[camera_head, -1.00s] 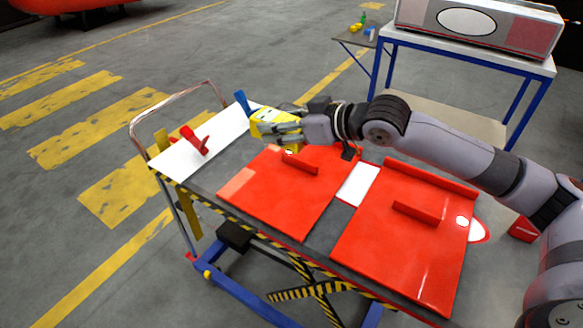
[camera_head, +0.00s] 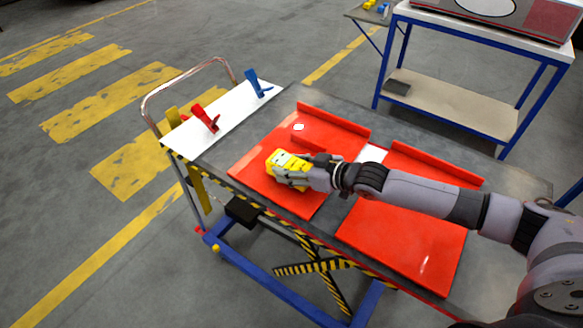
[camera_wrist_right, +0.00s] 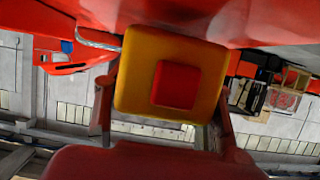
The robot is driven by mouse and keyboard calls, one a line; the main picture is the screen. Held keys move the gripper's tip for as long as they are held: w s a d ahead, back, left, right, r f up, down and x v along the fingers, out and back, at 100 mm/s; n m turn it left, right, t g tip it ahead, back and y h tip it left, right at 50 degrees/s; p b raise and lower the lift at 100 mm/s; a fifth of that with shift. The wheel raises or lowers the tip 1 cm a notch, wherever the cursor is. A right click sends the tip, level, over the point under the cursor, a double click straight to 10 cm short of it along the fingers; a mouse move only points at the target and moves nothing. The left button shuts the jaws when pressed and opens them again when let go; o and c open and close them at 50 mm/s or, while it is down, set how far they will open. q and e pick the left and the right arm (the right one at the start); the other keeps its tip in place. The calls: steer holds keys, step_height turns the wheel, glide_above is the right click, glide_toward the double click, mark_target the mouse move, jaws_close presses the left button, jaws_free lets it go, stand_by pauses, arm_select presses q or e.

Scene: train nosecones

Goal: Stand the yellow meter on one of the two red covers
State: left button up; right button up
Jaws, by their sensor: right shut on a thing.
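The yellow meter (camera_head: 281,163) is held over the left red cover (camera_head: 262,183) in the head view. My right gripper (camera_head: 293,173) is shut on it, reaching in from the right. In the right wrist view the meter (camera_wrist_right: 138,75) shows a yellow face with a red square, between the two fingers (camera_wrist_right: 163,85). A red surface fills the top of that view, close to the meter. I cannot tell whether the meter touches the cover. The right red cover (camera_head: 400,245) lies on the same cart, partly behind my right arm. My left gripper is not in view.
A red clamp (camera_head: 206,118) and a blue clamp (camera_head: 257,83) stand on the white board (camera_head: 225,112) at the cart's left end. Raised red ridges (camera_head: 335,118) run along the covers' far edges. A blue-framed table (camera_head: 480,38) stands at the back right.

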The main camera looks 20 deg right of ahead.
steer(key=shift+f, duration=0.6)
steer(key=o, duration=1)
steer(key=shift+f, duration=0.2)
steer(key=o, duration=0.5)
steer(key=shift+r, duration=0.1)
steer(key=shift+r, duration=0.15)
steer(key=b+v, duration=0.1)
steer(key=v, duration=0.4)
steer(key=b+v, duration=0.1)
steer(key=v, duration=0.4)
steer(key=shift+s+d, duration=0.2)
steer(key=shift+s, duration=0.05)
steer(key=shift+s+d+r, duration=0.3)
steer(key=shift+s+d, duration=0.05)
steer(key=shift+s, duration=0.15)
